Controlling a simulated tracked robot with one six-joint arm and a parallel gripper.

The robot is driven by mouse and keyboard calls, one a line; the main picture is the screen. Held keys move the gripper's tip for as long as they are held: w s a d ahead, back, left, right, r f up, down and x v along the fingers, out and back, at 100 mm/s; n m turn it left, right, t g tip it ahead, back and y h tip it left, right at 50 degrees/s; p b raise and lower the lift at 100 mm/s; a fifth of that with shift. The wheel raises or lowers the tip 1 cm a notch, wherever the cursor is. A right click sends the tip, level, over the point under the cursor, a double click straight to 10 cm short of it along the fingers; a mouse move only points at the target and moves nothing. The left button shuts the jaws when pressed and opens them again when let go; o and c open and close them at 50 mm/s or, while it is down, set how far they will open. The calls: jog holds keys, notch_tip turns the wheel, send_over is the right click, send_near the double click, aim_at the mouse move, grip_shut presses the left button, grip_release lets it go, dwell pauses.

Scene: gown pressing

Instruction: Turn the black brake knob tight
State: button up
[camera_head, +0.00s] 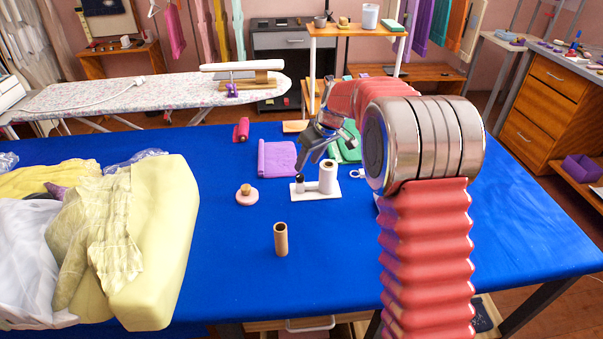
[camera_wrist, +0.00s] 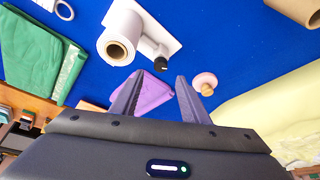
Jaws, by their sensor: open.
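The black brake knob (camera_wrist: 160,64) sits on a short post on a white base (camera_wrist: 168,28), beside a white roll (camera_wrist: 117,44) standing on the same base. In the head view the knob (camera_head: 300,178) is at the left of the base (camera_head: 316,193), and the roll (camera_head: 328,178) is to its right. My gripper (camera_head: 307,161) is above the knob, pointing down at a slant. In the wrist view its two fingers (camera_wrist: 158,80) are apart with nothing between them, and the knob appears just beyond the gap between their tips. I see no contact with the knob.
A pink disc with a wooden knob (camera_head: 246,195) and a brown tube (camera_head: 281,239) stand left of and in front of the base. Purple cloth (camera_head: 277,158) and green cloth (camera_head: 349,148) lie behind. A yellow padded form (camera_head: 165,240) fills the left; the blue front right is clear.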

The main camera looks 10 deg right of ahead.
aim_at(300, 175)
jog(key=x, duration=0.7)
jog(key=shift+f, duration=0.2)
jog(key=shift+c, duration=0.3)
grip_shut()
jog(key=shift+m, duration=0.6)
jog(key=shift+s+a+m+t+h, duration=0.1)
jog(key=shift+m+t+h, duration=0.15)
jog(key=shift+m+h, duration=0.8)
jog(key=shift+a+m+t+h, duration=0.1)
jog(key=shift+m+t+h, duration=0.15)
jog(key=shift+m, duration=1.5)
jog(key=shift+a+m+g+h, duration=0.15)
jog(key=shift+m+h, duration=0.5)
jog(key=shift+m, duration=1.1)
jog(key=shift+a+m+g+h, duration=0.15)
jog(key=shift+m+h, duration=0.5)
jog(key=shift+m, duration=1.1)
jog(key=shift+d, duration=0.1)
